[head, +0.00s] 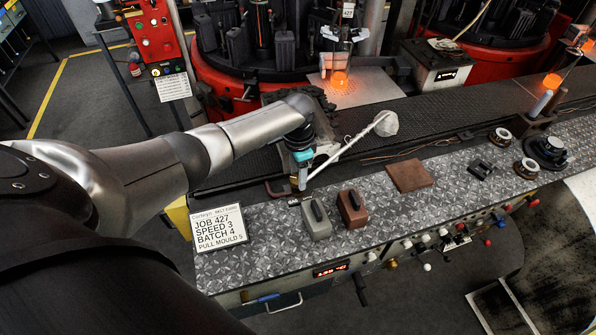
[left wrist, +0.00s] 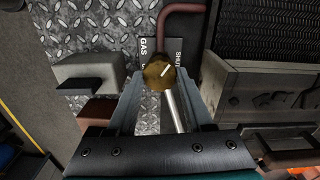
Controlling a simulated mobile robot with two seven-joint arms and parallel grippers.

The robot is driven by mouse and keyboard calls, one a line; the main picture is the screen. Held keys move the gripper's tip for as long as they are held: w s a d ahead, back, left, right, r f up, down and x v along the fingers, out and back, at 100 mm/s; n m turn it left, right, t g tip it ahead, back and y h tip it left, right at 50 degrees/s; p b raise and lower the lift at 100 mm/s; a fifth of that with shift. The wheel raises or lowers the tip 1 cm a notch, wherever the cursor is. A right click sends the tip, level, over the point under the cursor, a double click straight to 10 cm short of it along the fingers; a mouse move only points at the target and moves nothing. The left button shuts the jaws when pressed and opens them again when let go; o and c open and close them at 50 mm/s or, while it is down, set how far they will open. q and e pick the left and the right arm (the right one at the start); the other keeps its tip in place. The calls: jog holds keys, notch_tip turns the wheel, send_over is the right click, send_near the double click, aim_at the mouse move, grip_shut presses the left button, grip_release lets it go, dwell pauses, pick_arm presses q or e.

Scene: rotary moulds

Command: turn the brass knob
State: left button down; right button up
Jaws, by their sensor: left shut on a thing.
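The round brass knob (left wrist: 159,73) shows in the left wrist view, with a pale pointer line slanting to the upper right. It sits on a dark plate lettered GAS and SHUT (left wrist: 176,55), partly covered. My left gripper (left wrist: 160,80) has its fingers on either side of the knob and is shut on it. In the head view the left gripper (head: 301,180) points down at the bench edge beside a red-brown pipe (head: 277,191); the knob itself is hidden or too small to make out there. My right gripper is in neither view.
A grey block mould (head: 317,222) and a brown one (head: 352,210) stand close by on the tread-plate bench (head: 270,235). A pale long-handled ladle (head: 386,124) lies behind the gripper. A job card (head: 218,227) stands at left. The bench around the brown plate (head: 409,175) is mostly clear.

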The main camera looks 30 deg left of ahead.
pick_arm(q)
jog(key=m, duration=0.5)
jog(key=shift+r+m, duration=0.1)
jog(key=shift+m, duration=0.2)
jog(key=m, duration=0.5)
jog(key=shift+d+m, duration=0.1)
jog(key=shift+m, duration=0.3)
jog(key=shift+c, duration=1.5)
grip_release()
jog(key=shift+s, duration=0.1)
notch_tip(320, 180, up, 15)
jog(key=shift+p, duration=0.3)
